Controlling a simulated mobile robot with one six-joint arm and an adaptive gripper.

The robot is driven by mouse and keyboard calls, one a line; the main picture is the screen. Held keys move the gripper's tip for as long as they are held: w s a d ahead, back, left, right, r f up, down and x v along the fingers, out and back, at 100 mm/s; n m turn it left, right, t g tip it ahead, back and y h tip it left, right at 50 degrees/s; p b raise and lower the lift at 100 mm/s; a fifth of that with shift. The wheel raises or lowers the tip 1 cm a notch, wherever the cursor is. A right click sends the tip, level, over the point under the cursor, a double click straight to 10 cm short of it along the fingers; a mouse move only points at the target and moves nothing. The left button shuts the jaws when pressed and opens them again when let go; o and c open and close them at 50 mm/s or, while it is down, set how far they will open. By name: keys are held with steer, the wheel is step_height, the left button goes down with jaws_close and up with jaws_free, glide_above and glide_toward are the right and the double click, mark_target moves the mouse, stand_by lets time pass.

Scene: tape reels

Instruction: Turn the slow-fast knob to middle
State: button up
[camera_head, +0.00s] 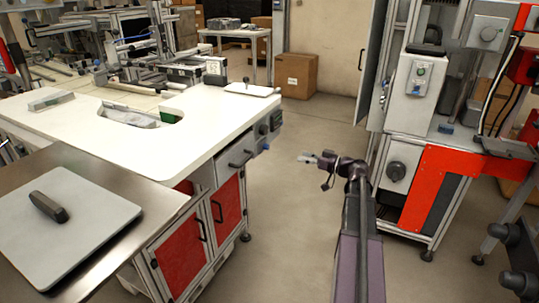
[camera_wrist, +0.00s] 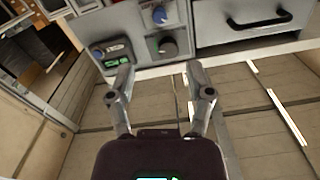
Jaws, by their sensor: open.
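A grey control panel (camera_head: 268,127) is on the end of the white workbench. In the wrist view it carries a blue knob (camera_wrist: 159,14) with a dark green-black knob (camera_wrist: 167,46) below it. I cannot read the labels, so I cannot tell which is the slow-fast knob or where its pointer stands. My gripper (camera_head: 308,158) is in the aisle, to the right of the bench and apart from the panel. In the wrist view my gripper (camera_wrist: 159,72) has its two fingers spread and empty, with the dark knob seen between and beyond the tips.
A box with a green display (camera_wrist: 115,57) is left of the knobs, and a drawer with a black handle (camera_wrist: 258,19) is to their right. Red cabinet doors (camera_head: 228,207) are under the bench. A machine with a red panel (camera_head: 432,185) stands right. The aisle floor is clear.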

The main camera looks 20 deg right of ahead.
mark_target(266, 147)
stand_by(0.4)
steer(key=x, duration=1.3)
steer(key=shift+w+a, duration=0.25)
steer(key=shift+w, duration=0.05)
steer(key=shift+c, duration=0.2)
jaws_close()
